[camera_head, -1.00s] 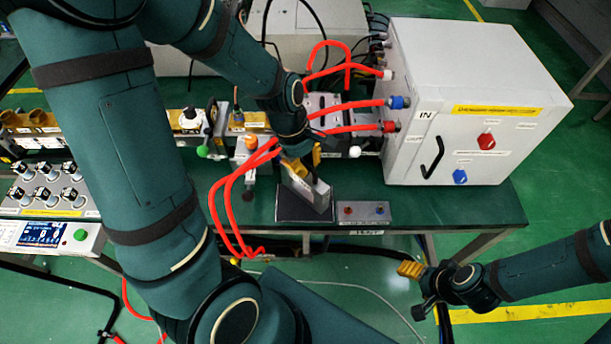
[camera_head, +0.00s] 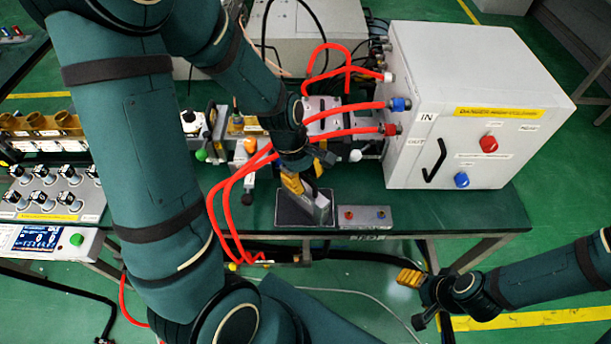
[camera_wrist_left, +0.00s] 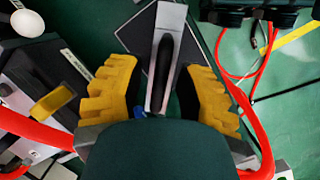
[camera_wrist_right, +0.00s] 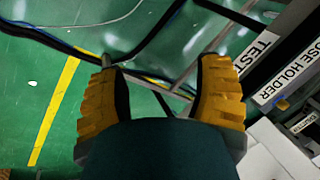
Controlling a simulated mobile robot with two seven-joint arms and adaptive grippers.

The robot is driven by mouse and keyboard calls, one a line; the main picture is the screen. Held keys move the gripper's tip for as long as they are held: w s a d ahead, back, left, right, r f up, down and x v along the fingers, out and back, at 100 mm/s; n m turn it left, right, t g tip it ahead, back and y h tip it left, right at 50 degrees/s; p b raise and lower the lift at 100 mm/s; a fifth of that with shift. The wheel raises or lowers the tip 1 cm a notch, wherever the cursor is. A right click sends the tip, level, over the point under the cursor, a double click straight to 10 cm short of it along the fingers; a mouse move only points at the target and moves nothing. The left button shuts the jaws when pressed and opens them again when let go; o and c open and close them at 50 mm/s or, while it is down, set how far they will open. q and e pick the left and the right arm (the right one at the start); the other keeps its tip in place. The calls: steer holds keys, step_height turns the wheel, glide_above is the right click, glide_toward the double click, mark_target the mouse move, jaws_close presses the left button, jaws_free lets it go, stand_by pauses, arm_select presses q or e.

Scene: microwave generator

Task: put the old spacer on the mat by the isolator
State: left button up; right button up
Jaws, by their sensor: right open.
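The old spacer (camera_head: 321,208) is a grey metal block standing on the small dark mat (camera_head: 287,216) at the table's front edge. In the left wrist view the spacer (camera_wrist_left: 172,18) has a dark slot and the mat (camera_wrist_left: 131,36) lies beneath it. My left gripper (camera_head: 304,177) is open around the spacer, one yellow finger on each side, with gaps visible in the left wrist view (camera_wrist_left: 160,88). The near finger hides part of the spacer in the head view. My right gripper (camera_head: 411,279) is open and empty in front of the table (camera_wrist_right: 160,90). The isolator is not clearly identifiable.
A small grey box with red and blue buttons (camera_head: 364,217) stands just right of the mat. The white cabinet (camera_head: 440,90) fills the table's right. Red hoses (camera_head: 222,215) loop down left of the mat. Green table top is free right of the button box.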

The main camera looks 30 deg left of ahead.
arm_select(q)
steer(key=p+v, duration=0.3)
steer(key=v, duration=0.9)
steer(key=shift+p, duration=0.35)
steer(key=shift+r, duration=0.1)
